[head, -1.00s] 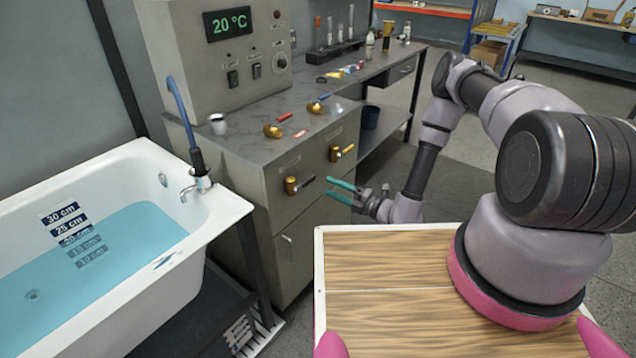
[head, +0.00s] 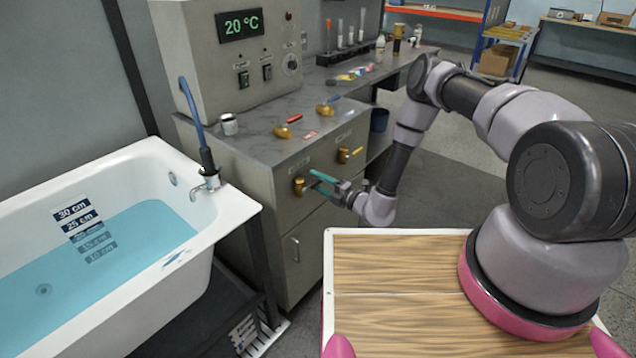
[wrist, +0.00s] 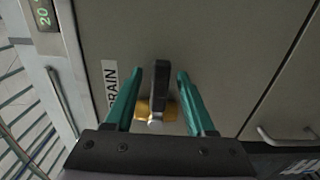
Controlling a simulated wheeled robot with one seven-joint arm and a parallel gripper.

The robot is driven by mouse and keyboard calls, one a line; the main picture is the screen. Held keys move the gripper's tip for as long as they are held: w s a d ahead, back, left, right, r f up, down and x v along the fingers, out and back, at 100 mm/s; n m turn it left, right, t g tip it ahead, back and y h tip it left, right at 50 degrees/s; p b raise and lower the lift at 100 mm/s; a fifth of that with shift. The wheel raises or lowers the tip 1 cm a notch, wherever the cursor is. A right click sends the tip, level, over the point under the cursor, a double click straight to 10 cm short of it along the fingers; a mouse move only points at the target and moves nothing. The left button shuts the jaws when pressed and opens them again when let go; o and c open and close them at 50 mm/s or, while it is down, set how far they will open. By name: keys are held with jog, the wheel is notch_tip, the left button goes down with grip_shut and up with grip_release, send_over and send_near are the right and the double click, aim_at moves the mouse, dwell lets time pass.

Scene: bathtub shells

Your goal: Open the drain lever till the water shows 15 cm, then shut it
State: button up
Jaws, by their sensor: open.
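The drain lever has a black handle (wrist: 160,88) on a brass valve body (wrist: 143,108), beside a DRAIN label (wrist: 110,88) in the wrist view. In the head view its brass body (head: 299,187) shows on the cabinet front, and the fingers hide most of the handle. My gripper (wrist: 156,80) is open, with one teal finger on each side of the handle and gaps visible; it also shows in the head view (head: 318,182). The bathtub (head: 232,211) holds blue water (head: 130,250). Its surface lies just below the 25 cm mark (head: 82,224); lower marks look submerged.
A second brass valve (head: 343,155) is on the cabinet front to the right. A drawer handle (head: 294,248) is below the drain lever. A tap (head: 207,183) stands at the tub's end.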

grip_shut()
dwell(1.4)
